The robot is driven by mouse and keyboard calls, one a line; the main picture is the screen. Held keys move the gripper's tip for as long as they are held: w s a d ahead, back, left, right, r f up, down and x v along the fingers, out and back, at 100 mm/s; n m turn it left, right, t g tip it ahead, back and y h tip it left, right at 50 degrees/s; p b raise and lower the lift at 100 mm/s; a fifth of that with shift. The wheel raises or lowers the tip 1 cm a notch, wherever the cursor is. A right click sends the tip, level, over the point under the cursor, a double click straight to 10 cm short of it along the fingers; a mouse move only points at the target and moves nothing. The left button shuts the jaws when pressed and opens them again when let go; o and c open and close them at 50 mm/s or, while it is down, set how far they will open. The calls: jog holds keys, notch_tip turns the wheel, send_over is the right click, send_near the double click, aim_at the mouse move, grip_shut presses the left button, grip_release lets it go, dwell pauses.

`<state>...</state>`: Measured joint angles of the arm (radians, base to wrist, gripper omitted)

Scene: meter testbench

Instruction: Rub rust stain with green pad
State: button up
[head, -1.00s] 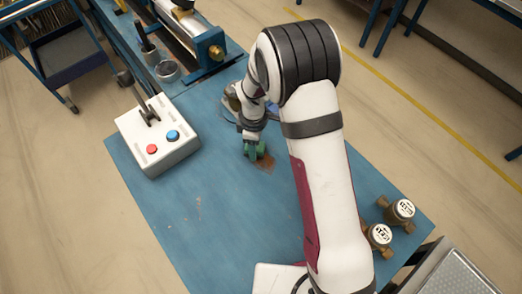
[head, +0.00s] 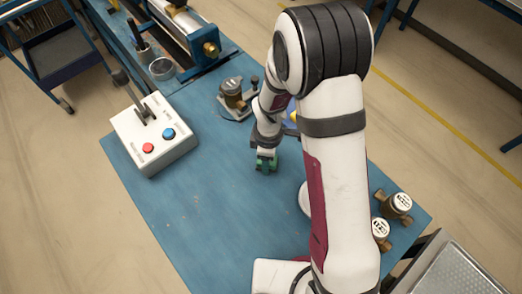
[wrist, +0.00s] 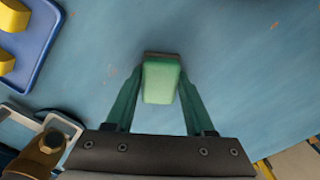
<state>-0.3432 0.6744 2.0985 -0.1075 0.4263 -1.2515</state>
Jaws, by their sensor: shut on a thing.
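My gripper (wrist: 158,95) is shut on the green pad (wrist: 160,82), which sits between its two green fingers in the wrist view. In the head view the pad (head: 266,164) is low at the blue bench top, left of my arm. I cannot tell for sure whether it touches the surface. No rust stain shows clearly now; the pad is over about where the brown patch was. A thin brown strip shows along the pad's far edge in the wrist view, and I cannot tell if it is stain or pad.
A brass meter (head: 236,95) stands behind my gripper, and two more meters (head: 397,206) (head: 380,232) are at right. A blue tray (wrist: 36,75) holds yellow pieces. The bench's front left is clear.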

aim_at(273, 165)
jog(key=shift+s+d+r, duration=0.1)
jog(key=shift+s+d, duration=0.7)
jog(key=shift+r, duration=4.1)
